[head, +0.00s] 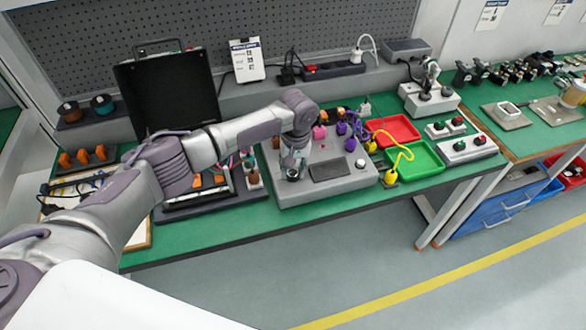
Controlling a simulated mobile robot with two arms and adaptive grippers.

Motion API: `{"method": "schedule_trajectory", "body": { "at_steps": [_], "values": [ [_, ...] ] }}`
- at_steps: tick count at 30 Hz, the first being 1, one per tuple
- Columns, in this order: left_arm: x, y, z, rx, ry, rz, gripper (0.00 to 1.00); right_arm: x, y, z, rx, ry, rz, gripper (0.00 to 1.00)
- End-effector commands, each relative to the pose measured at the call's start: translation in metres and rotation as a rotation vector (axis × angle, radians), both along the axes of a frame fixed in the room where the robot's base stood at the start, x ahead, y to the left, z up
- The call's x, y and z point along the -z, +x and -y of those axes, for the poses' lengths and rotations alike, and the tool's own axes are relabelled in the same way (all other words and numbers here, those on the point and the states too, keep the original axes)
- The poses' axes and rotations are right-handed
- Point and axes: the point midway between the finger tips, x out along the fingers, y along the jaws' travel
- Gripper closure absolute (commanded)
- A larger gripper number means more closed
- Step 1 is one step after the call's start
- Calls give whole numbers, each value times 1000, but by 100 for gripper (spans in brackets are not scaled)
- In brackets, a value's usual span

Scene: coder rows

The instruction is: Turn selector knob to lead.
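A grey tester box (318,190) sits on the green bench, with a dark rectangular panel (329,171) and a small white round button (360,163) on its sloping top. My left arm comes in from the left, and my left gripper (293,172) points down at the left part of this top. A selector knob cannot be made out clearly; the gripper covers the spot where it touches or nearly touches the box. Whether the fingers are open or shut there is too small to tell. My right gripper is not in view.
Purple plugs (342,127) and a yellow plug with a cord (390,177) are at the box's back and right. A red tray (393,130) and a green tray (414,162) lie to the right. An open black case (168,92) stands behind my arm.

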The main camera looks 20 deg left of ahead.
Motion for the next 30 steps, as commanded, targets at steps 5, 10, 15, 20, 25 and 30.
{"method": "schedule_trajectory", "body": {
  "at_steps": [5, 10, 15, 20, 25, 30],
  "values": [
    [0, 0, 0, 0, 0, 0, 99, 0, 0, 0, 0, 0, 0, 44],
    [-1, 0, 0, 5, 0, 0, 100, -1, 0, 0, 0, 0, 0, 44],
    [-1, -1, 0, 46, -1, -1, 100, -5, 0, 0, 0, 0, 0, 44],
    [-2, -1, 0, 130, -1, -3, 100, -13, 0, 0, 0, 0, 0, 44],
    [-3, -1, 1, 269, -1, -4, 100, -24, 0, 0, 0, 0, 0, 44],
    [-3, -1, 1, 430, -2, -3, 100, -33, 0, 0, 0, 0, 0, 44]
  ]
}}
